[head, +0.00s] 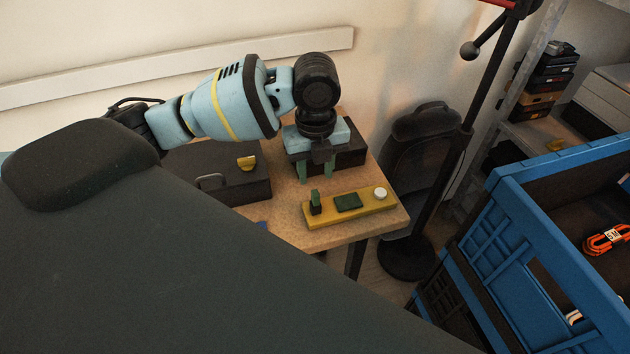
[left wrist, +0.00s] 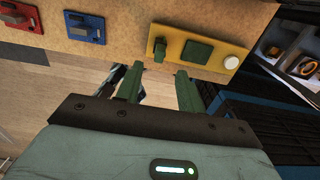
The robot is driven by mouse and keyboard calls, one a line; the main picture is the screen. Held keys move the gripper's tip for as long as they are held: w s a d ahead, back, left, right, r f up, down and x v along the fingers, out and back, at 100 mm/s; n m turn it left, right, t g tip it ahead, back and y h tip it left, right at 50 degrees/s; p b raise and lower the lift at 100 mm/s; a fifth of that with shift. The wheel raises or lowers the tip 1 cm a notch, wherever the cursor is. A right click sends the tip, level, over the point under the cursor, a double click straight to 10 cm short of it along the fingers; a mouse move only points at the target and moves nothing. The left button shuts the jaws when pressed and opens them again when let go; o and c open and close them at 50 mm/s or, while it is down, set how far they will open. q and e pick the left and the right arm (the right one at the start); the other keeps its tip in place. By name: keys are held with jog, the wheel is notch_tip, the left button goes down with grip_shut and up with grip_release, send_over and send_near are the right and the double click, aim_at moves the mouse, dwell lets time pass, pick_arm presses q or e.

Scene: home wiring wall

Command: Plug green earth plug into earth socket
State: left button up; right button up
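A yellow board (head: 352,208) lies on the wooden table. The green plug (head: 315,197) stands upright at the board's left end on a small dark base. A flat dark green square (head: 348,202), which looks like the earth socket, is in the board's middle. In the left wrist view the plug (left wrist: 159,50) and the square (left wrist: 197,52) sit side by side on the board (left wrist: 215,42). My left gripper (head: 316,178) is open and points down behind the plug. Its green fingers (left wrist: 158,73) are apart, with nothing held between them. My right gripper is not in view.
A white round button (head: 380,193) is at the board's right end. A dark box (head: 230,185) stands left of my gripper. The left wrist view shows red (left wrist: 18,14) and blue (left wrist: 85,26) boards. A blue crate (head: 525,235) and a dark stand (head: 455,140) are right of the table.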

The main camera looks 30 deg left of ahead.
pick_arm(q)
jog(key=shift+r, duration=0.85)
jog(key=shift+f, duration=0.1)
jog(key=s+d+f+n+t+h, duration=0.2)
jog(key=s+d+f+n+h, duration=0.1)
jog(key=s+d+f+n, duration=0.95)
jog(key=s+a+f+n+y, duration=0.1)
jog(key=s+a+f+n, duration=0.35)
jog(key=s+n, duration=0.2)
jog(key=s+a+f+n+y, duration=0.2)
jog(key=s+a+f+n, duration=0.1)
jog(key=s+a+n, duration=0.4)
jog(key=w+d+f+m+t+h, duration=0.1)
jog(key=w+d+f+m+t, duration=0.1)
jog(key=w+d+f+t, duration=0.2)
jog(key=shift+w+f+t+h, duration=0.5)
jog(key=shift+f+t, duration=1.3)
jog(key=shift+f, duration=1.1)
jog(key=shift+w, duration=0.15)
